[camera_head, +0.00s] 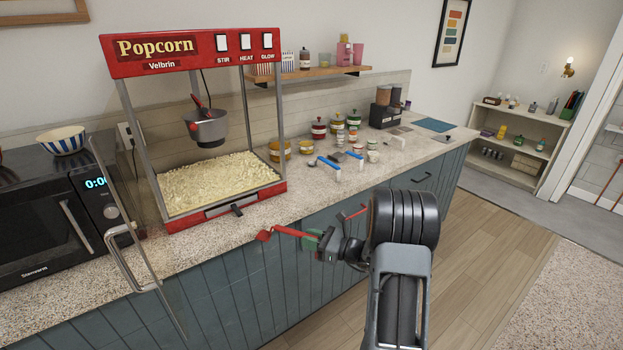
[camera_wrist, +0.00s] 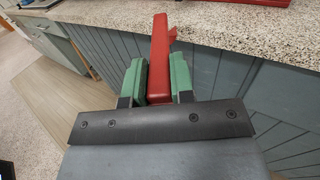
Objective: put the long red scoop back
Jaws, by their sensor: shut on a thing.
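The long red scoop (camera_head: 288,231) is in my gripper (camera_head: 325,243), in front of the counter's front edge. Its red shaft points left in the head view, with a wider red end at the far left. In the wrist view the red scoop (camera_wrist: 159,55) stands between the green fingers of my gripper (camera_wrist: 158,80), which are shut on it. Its far end reaches toward the counter edge. The part between the fingers is partly hidden.
A red popcorn machine (camera_head: 190,45) with popcorn stands on the speckled counter (camera_head: 310,190). A black microwave (camera_head: 60,215) with a striped bowl (camera_head: 62,140) is at left. Blue-handled utensils (camera_head: 328,163) and several jars stand behind. A small red piece (camera_head: 352,212) shows by the cabinet front.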

